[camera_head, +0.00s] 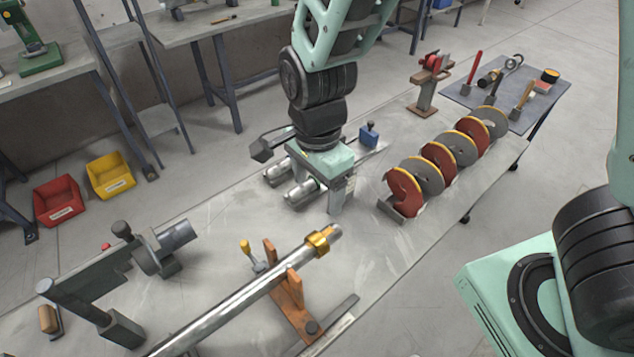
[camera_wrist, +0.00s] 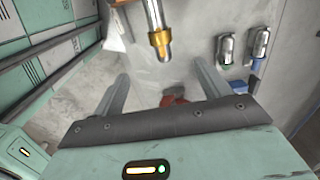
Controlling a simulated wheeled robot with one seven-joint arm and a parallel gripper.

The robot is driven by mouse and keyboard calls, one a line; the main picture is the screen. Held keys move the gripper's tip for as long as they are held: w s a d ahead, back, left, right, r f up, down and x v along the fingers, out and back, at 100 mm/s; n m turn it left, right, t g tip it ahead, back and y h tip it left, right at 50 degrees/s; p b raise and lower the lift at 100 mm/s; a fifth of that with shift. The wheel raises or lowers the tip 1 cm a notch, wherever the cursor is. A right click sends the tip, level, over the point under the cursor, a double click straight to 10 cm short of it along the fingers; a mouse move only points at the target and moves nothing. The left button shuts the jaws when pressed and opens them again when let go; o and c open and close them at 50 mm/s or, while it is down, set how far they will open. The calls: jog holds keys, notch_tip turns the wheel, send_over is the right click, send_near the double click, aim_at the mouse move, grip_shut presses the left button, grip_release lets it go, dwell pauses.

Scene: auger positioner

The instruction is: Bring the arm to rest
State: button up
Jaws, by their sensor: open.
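My gripper (camera_head: 341,202) hangs over the work table, left of the row of discs, with its fingers pointing down. In the wrist view my gripper (camera_wrist: 161,70) has its two fingers wide apart and nothing held between them. A steel shaft (camera_head: 245,296) with a gold collar (camera_head: 319,241) lies in front of the gripper in the head view. The gold collar (camera_wrist: 161,39) also shows beyond the fingertips in the wrist view, apart from them. A red thing at the wrist view's middle is mostly hidden by my gripper's body.
Orange supports (camera_head: 292,300) carry the shaft. Two metal cylinders (camera_head: 303,192) lie beside my gripper. Red and grey discs (camera_head: 438,160) stand in a row to the right. A grey clamp-like fixture (camera_head: 90,275) stands at left. Bare table shows between these.

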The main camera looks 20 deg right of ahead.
dwell(0.4)
jog(key=s+d+r+n+b, duration=0.1)
jog(key=s+n+b, duration=0.1)
jog(key=s+n, duration=0.4)
jog(key=s+d+r+n+b, duration=0.1)
jog(key=s+n, duration=0.6)
jog(key=n, duration=0.8)
jog(key=r+b, duration=0.1)
jog(key=b, duration=0.1)
jog(key=shift+s+r+y+b, duration=0.25)
jog(key=shift+s+y+b, duration=0.05)
jog(key=shift+b, duration=0.05)
